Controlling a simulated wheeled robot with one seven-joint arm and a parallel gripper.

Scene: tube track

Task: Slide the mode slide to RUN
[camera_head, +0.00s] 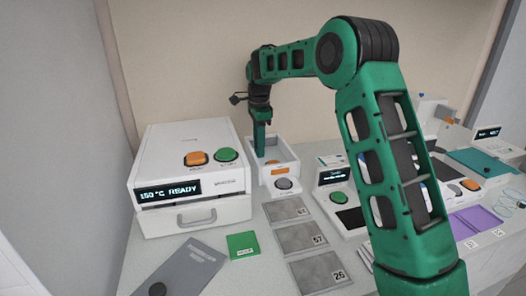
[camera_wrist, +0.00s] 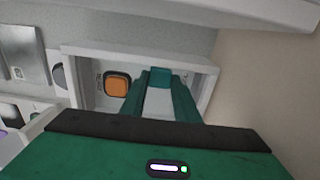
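My gripper (camera_head: 259,152) points down into a small white open box (camera_head: 292,165) in the head view. In the wrist view its two green fingers (camera_wrist: 160,84) stand apart inside the box (camera_wrist: 213,78). A teal block (camera_wrist: 160,77) shows between the fingertips. I cannot tell whether the fingers grip it or only stand around it. An orange square (camera_wrist: 117,86) in a dark frame is beside the fingers, to their left. No part is readable as the mode slide, and no RUN mark can be read.
A white heater (camera_head: 190,165) reading "150 °C READY" stands left of the box. A round grey button (camera_head: 284,184) is in front of it. Several numbered grey plates (camera_head: 303,238), a green card (camera_head: 242,245) and a grey panel (camera_head: 185,268) lie nearer. Instruments (camera_head: 340,195) stand right.

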